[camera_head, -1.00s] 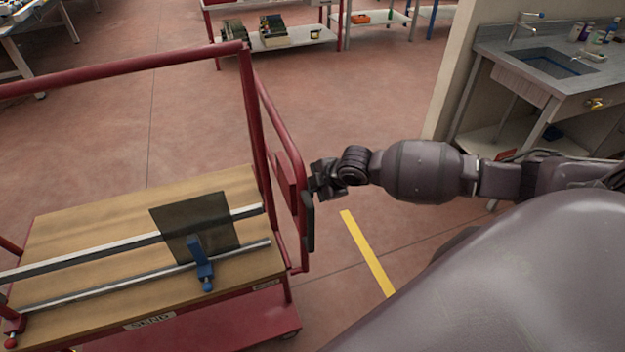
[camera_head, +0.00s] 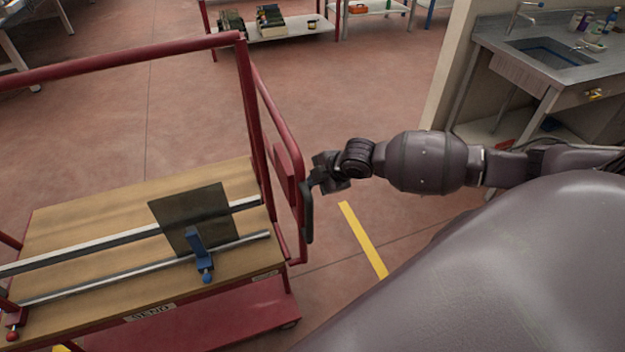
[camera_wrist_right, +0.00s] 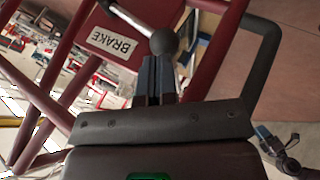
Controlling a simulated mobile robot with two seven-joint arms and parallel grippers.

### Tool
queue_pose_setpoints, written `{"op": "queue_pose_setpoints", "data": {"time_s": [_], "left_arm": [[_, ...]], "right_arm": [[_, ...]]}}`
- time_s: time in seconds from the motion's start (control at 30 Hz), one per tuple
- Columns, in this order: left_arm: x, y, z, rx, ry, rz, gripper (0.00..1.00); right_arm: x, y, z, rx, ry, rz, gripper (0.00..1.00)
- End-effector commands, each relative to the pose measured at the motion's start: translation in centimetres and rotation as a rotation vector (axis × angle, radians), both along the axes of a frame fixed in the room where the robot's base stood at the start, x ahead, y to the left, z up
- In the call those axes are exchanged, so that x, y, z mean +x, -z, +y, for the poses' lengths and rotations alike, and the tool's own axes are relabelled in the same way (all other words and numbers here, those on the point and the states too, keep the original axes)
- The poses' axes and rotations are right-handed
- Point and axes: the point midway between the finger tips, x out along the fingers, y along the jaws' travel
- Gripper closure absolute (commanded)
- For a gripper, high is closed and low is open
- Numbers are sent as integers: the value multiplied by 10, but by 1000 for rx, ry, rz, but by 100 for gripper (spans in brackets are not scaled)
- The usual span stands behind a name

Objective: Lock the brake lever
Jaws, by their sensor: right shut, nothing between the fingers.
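The brake lever (camera_wrist_right: 132,20) shows in the right wrist view as a light metal rod with a dark round knob. It stands at a red panel with a white BRAKE label (camera_wrist_right: 112,43). My right gripper (camera_wrist_right: 156,62) is shut and empty, its fingertips right at the knob; I cannot tell if they touch it. In the head view my right gripper (camera_head: 318,178) is beside the red panel (camera_head: 286,174) on the right side of the red cart (camera_head: 250,110). The lever cannot be made out there. My left gripper is not in view.
The cart's wooden top (camera_head: 95,210) carries metal rails, a dark glass sheet (camera_head: 190,215) and a blue clamp (camera_head: 197,255). A sink counter (camera_head: 490,35) stands at the right, shelves (camera_head: 290,35) at the back. The floor around the yellow line (camera_head: 362,240) is clear.

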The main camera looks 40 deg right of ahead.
Motion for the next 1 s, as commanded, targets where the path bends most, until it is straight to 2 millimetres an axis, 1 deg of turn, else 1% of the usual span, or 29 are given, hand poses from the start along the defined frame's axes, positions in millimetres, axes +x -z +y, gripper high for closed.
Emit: {"op": "queue_pose_setpoints", "data": {"time_s": [0.3,0.5,0.7,1.0], "left_arm": [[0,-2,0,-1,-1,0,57],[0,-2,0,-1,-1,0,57],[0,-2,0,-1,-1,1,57],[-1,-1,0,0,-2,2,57]], "right_arm": [[-33,-44,-15,-3,-1,-3,100],[-48,-64,-21,-2,-1,-5,100],[-54,-73,-23,-1,0,-6,100],[-55,-74,-23,0,-1,-7,100]]}}
